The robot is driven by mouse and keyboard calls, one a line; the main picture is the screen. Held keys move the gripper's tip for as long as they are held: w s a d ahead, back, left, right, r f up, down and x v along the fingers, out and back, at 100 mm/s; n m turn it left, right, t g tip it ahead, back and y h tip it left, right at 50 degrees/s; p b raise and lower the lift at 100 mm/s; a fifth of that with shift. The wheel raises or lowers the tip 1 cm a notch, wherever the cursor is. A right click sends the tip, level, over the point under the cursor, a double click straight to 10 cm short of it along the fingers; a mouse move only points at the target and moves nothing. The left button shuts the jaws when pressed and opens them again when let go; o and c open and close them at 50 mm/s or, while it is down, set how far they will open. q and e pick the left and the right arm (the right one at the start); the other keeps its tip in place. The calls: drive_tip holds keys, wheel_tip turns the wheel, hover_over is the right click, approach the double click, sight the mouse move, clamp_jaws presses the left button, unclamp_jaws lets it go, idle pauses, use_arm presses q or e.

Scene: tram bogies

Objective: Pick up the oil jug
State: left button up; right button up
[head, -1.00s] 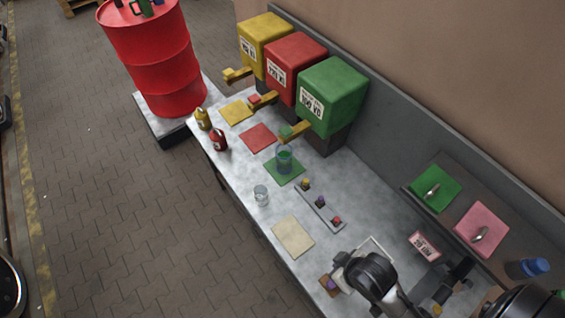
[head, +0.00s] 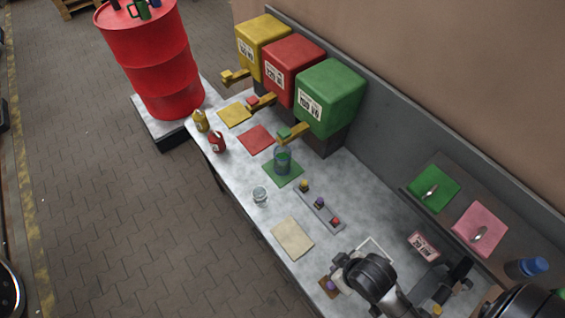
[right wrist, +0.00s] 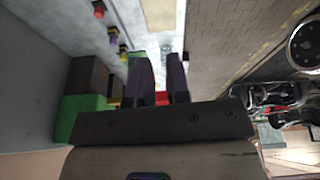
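A clear jug (head: 283,161) with greenish contents stands upright on a green mat (head: 291,177), below the green dispenser's spout; it looks like the oil jug. My right arm reaches over the table at the lower right of the head view, well away from the jug; its fingertips cannot be made out there. In the right wrist view my right gripper (right wrist: 161,76) shows two dark fingers with a clear gap between them, and nothing is held. My left gripper is in neither view.
Yellow (head: 263,42), red (head: 294,68) and green (head: 331,97) dispensers line the back wall. A small glass (head: 260,194) and a rail with coloured knobs (head: 320,207) are near the jug. A yellow bottle (head: 201,121) and red bottle (head: 217,142) stand at the table's left end.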

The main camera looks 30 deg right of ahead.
drive_tip(key=o, duration=1.5)
drive_tip(key=shift+o, duration=0.2)
